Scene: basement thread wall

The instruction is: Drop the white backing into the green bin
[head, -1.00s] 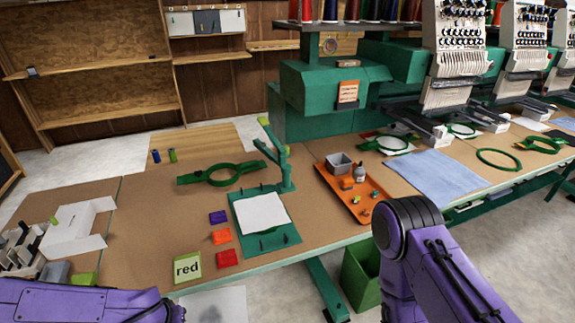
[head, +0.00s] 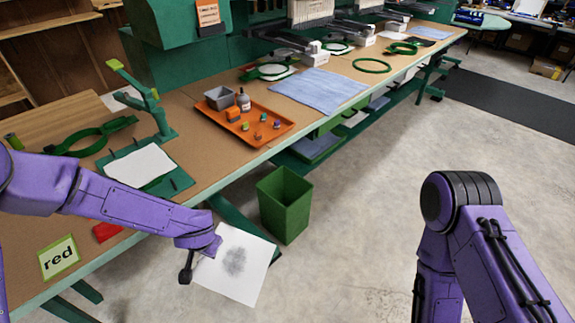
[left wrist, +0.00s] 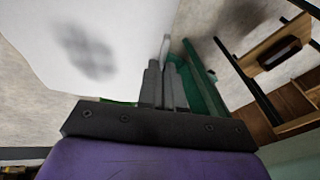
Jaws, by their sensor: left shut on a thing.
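The white backing (head: 236,264) is a square sheet with a grey smudge in its middle. My left gripper (head: 212,248) is shut on its upper left edge and holds it out past the table's front edge, over the floor. In the left wrist view the backing (left wrist: 75,45) spreads to the left of the shut fingers (left wrist: 167,85). The green bin (head: 285,207) stands on the floor beside the table, behind and to the right of the backing. The bin is open at the top. My right arm shows at the right, but its gripper is out of view.
The table (head: 200,165) bears an orange tray (head: 245,122) with small items, a green board with a white sheet (head: 140,166), a red block (head: 106,231) and a "red" card (head: 59,257). The table's green leg (head: 232,216) stands left of the bin. The floor right of the bin is clear.

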